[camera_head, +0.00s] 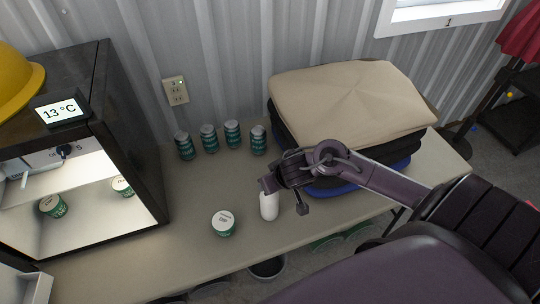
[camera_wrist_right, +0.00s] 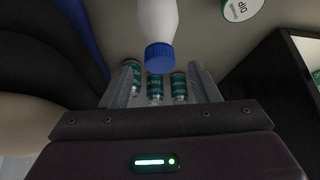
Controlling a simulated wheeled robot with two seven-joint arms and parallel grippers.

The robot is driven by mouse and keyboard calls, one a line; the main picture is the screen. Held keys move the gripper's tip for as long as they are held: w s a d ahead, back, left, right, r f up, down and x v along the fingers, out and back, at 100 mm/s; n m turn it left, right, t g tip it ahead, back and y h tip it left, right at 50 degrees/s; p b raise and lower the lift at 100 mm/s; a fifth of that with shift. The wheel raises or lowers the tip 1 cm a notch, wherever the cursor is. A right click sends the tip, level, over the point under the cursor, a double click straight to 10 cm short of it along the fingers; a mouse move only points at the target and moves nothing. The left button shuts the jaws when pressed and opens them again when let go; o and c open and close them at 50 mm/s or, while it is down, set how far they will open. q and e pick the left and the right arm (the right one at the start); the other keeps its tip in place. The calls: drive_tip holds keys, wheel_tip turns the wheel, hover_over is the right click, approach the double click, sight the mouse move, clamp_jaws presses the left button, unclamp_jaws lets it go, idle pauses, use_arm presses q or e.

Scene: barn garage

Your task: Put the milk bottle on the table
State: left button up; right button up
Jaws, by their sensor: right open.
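The milk bottle (camera_head: 269,207) is white and appears upright on the table (camera_head: 180,240), its top partly hidden by my right gripper (camera_head: 284,196). In the right wrist view the white bottle (camera_wrist_right: 158,22) shows its blue cap (camera_wrist_right: 160,57) toward my gripper. The right gripper is open, and the cap appears at the gap between its fingers, with no clear contact. My left gripper is not in view.
A dip tub (camera_head: 223,224) stands left of the bottle. Several green cans (camera_head: 208,138) line the back. Folded cloths (camera_head: 350,100) lie at the right. A black lit fridge (camera_head: 130,150) stands open at the left, with tubs inside. The table's front-left is clear.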

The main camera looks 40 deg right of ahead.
drive_tip(key=p+v, duration=0.2)
drive_tip(key=v, duration=0.5)
drive_tip(key=shift+r, duration=0.15)
drive_tip(key=shift+s, duration=0.2)
